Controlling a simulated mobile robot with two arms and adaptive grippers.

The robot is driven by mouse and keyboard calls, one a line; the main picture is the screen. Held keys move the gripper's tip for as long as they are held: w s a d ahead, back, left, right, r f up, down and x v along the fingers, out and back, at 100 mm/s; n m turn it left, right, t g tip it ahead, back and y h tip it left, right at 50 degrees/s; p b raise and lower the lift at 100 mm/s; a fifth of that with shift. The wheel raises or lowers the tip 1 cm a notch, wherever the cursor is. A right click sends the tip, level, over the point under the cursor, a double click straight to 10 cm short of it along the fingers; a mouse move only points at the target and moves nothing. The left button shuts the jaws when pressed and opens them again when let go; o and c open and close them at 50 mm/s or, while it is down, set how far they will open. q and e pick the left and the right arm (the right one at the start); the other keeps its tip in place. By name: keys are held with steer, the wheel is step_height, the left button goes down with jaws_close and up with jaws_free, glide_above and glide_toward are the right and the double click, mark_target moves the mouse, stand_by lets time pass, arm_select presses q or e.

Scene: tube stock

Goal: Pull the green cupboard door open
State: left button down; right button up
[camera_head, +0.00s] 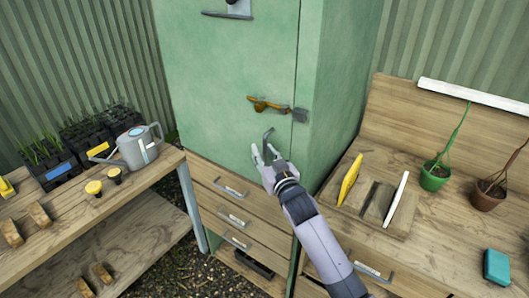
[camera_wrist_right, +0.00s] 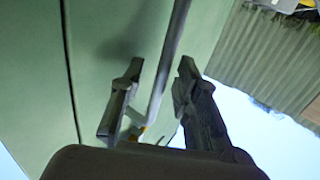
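The green cupboard door (camera_head: 225,75) is shut in its frame at the top centre of the head view; its green face also fills much of the right wrist view (camera_wrist_right: 95,40). A grey bar handle (camera_head: 268,136) stands out from the lower part of the door. My right gripper (camera_head: 264,153) is just below the handle and close to the door face. In the right wrist view its two fingers (camera_wrist_right: 161,75) are spread apart, with the grey bar (camera_wrist_right: 172,50) showing between them and a gap on each side. My left gripper is not in view.
A yellow-brown latch (camera_head: 262,104) crosses the door above the handle. Wooden drawers (camera_head: 232,215) are below. A bench with a watering can (camera_head: 137,147) stands left. A worktop (camera_head: 437,225) with a green pot (camera_head: 434,178) is on the right.

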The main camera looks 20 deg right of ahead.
steer(key=shift+c, duration=0.5)
jaws_close()
stand_by(0.4)
